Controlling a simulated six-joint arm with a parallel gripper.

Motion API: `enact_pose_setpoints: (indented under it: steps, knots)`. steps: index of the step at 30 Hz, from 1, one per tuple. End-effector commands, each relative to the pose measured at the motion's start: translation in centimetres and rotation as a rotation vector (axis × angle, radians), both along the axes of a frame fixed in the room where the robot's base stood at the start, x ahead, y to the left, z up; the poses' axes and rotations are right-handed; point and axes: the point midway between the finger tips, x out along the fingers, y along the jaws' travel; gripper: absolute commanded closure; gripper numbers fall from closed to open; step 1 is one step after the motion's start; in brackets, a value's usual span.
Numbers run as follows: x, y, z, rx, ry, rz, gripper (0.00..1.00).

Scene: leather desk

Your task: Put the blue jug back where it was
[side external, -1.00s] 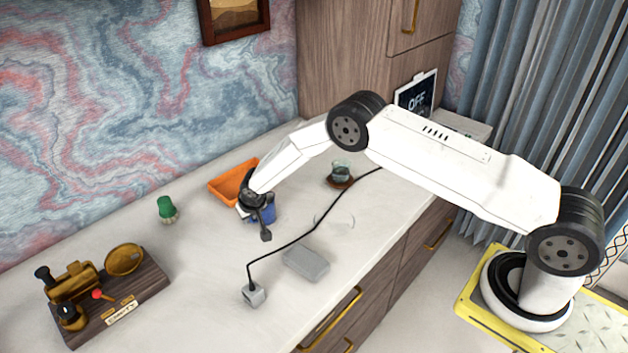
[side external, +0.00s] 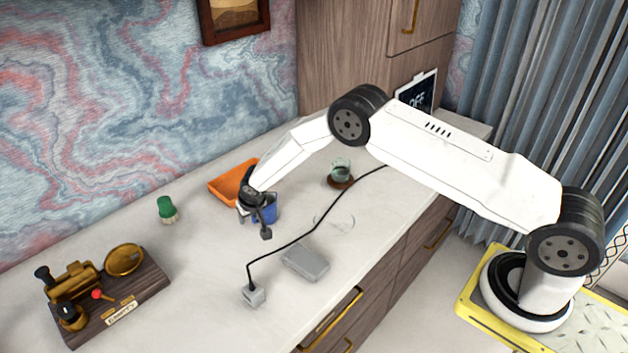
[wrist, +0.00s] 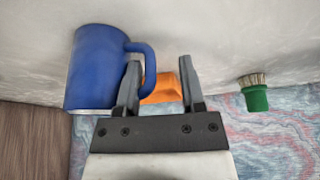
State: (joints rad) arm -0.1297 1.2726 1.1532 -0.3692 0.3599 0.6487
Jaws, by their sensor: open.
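The blue jug (side external: 268,209) stands on the pale desk, partly hidden behind my gripper (side external: 253,222) in the side view. In the wrist view the jug (wrist: 93,70) fills the upper left, with its handle toward the right. My gripper (wrist: 159,66) is open there. Its left finger overlaps the handle loop, and the handle's outer bar lies between the two fingers. I cannot tell whether the fingers touch the handle. A faint round outline (side external: 334,221) marks the desk to the right of the jug.
An orange tray (side external: 226,187) lies behind the gripper. A green-handled brush (side external: 167,209) stands left. A grey box (side external: 306,263) and a black cable (side external: 290,246) with a grey block (side external: 254,295) lie in front. A glass on a coaster (side external: 341,172) stands behind right; a brass device (side external: 100,290) sits front left.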

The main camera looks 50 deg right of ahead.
Motion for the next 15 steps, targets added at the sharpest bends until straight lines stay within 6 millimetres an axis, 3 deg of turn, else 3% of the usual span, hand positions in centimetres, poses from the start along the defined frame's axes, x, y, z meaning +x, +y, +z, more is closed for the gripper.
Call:
enact_pose_setpoints:
  steps: [15]
  knots:
    - [-2.1, 0.5, 5.1, 0.001, -0.002, 0.000, 0.49]
